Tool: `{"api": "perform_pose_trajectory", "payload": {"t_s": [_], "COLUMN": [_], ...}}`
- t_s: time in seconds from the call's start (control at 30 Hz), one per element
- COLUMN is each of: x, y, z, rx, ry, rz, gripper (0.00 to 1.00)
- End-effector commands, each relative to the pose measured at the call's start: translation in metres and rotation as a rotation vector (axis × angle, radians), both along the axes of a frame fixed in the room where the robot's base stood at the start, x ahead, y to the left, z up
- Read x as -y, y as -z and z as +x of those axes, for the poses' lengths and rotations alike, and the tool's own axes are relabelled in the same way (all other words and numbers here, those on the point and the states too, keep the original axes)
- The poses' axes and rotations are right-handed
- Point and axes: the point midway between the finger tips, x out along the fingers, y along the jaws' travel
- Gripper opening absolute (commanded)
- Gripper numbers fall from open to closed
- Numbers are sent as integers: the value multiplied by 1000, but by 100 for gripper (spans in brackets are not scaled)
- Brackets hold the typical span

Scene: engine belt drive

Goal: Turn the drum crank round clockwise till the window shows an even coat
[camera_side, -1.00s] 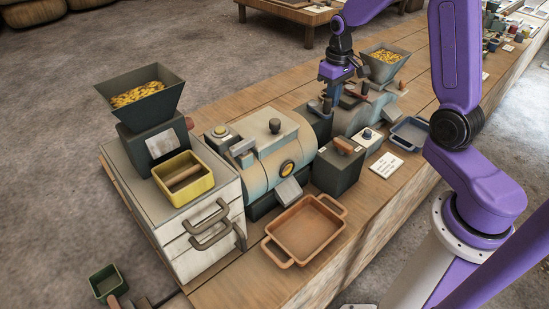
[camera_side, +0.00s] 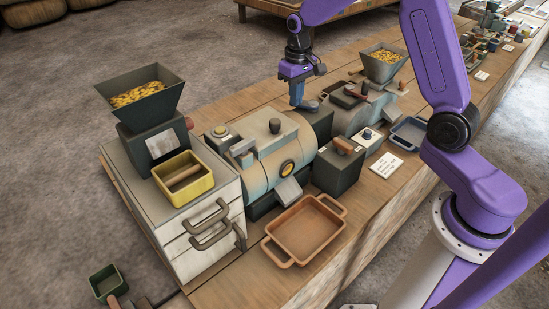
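The drum machine (camera_side: 262,178) is a rounded cream and pale-blue body with a dark knob on its lid. A round amber-rimmed window (camera_side: 287,168) is on its front; the coat inside is too small to judge. My gripper (camera_side: 299,105) points down just behind the drum's right end, close to a grey rounded part (camera_side: 312,106) that may be the crank. I cannot tell whether they touch. The fingers look close together, but their gap is not clear.
A dark box with a wooden handle (camera_side: 343,147) stands right of the drum. An orange tray (camera_side: 303,232) lies in front. A cabinet with a hopper (camera_side: 141,93) and yellow bin (camera_side: 183,179) stands left. A second hopper machine (camera_side: 366,112) stands behind right.

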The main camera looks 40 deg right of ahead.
Motion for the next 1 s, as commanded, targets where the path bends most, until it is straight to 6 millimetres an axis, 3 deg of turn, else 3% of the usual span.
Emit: {"api": "perform_pose_trajectory", "payload": {"t_s": [0.23, 0.47, 0.77, 1.0], "x": [21, 49, 85, 103], "y": [0, 0, -1, -1], "z": [26, 34, 22, -3], "rx": [3, 1, 2, 0], "ry": [1, 2, 1, 0], "rz": [0, 0, 0, 0], "gripper": [0, 0, 0, 0]}}
